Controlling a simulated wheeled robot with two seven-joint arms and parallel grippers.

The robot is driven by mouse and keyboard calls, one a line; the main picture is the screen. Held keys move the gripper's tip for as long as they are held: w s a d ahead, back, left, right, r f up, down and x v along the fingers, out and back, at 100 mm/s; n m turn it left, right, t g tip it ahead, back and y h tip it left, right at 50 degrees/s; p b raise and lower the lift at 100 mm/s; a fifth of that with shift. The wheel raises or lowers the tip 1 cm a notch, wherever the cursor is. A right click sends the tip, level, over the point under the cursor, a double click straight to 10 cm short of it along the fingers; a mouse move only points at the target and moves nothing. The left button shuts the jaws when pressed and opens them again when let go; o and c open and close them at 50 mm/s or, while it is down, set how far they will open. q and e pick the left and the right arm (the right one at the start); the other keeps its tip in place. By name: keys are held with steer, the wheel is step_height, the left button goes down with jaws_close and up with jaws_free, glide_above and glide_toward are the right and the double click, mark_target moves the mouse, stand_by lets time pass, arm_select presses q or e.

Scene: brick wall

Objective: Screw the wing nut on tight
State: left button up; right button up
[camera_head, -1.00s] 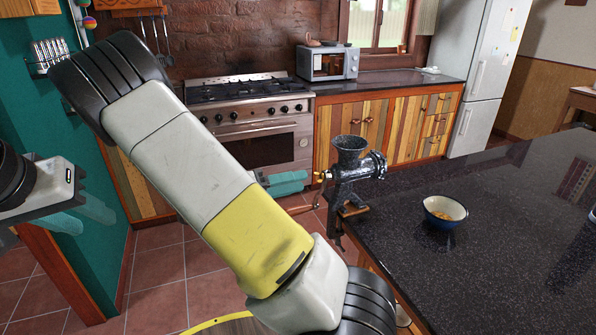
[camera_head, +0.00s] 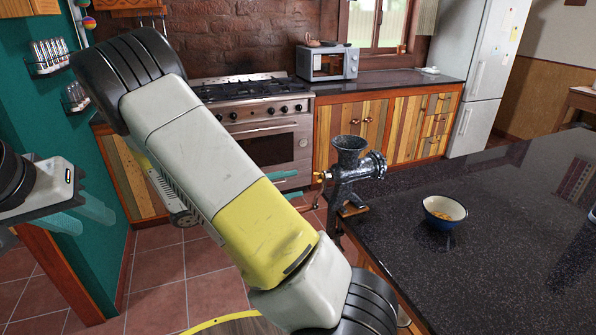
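A dark speckled metal meat grinder (camera_head: 352,170) is clamped to the left edge of the black countertop. A small brass-coloured piece, apparently the wing nut (camera_head: 322,177), sits at the left end of its shaft, where the thin crank (camera_head: 317,195) hangs down. My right gripper (camera_head: 294,185) is mostly hidden behind my own arm. Its two teal fingertips show apart, left of the brass piece and not touching it, with nothing visible between them. My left gripper (camera_head: 90,221) is at the far left, away from the grinder, with its teal fingers apart and empty.
The rest of the visible counter is mostly clear. A stove (camera_head: 265,125) and wooden cabinets stand behind, across the tiled floor.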

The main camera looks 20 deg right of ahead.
steer(key=n, duration=2.2)
steer(key=shift+w+a+r+n, duration=0.1)
steer(key=shift+a+r+n, duration=0.1)
steer(key=shift+a+n, duration=0.15)
steer(key=d, duration=0.7)
jaws_close()
